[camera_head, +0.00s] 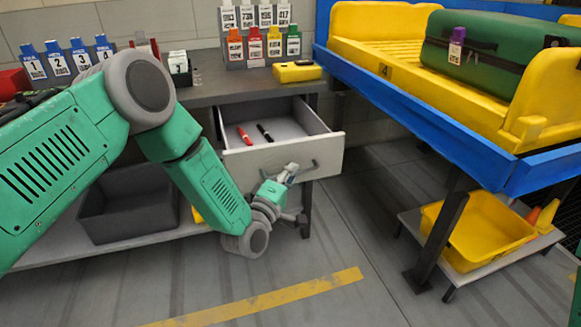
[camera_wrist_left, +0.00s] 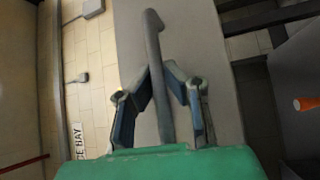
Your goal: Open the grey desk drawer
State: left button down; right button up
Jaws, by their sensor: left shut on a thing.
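The grey desk drawer (camera_head: 300,142) stands pulled out from under the desktop (camera_head: 240,86), with its inside showing. A red marker (camera_head: 244,135) and a black marker (camera_head: 265,132) lie in it. My left gripper (camera_head: 289,177) is at the drawer's front, shut on the drawer handle (camera_head: 312,167). In the left wrist view the handle (camera_wrist_left: 154,45) runs between the two fingers of the gripper (camera_wrist_left: 160,72), in front of the drawer's front panel (camera_wrist_left: 195,35). My right gripper is not in view.
A grey bin (camera_head: 125,215) stands on the low shelf under the desk. A blue-framed conveyor (camera_head: 450,135) with a yellow tray (camera_head: 370,52) and green case (camera_head: 490,62) is at right. A yellow bin (camera_head: 470,250) sits below it. The floor before the drawer is clear.

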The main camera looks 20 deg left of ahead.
pick_arm(q)
jog(key=shift+s+d+f, duration=0.35)
jog(key=shift+s, duration=0.2)
jog(key=c, duration=1.6)
grip_release()
jog(key=shift+f, duration=0.1)
jog(key=shift+w, duration=0.15)
jog(key=shift+r, duration=0.25)
jog(key=v, duration=1.2)
jog(key=shift+f, duration=0.1)
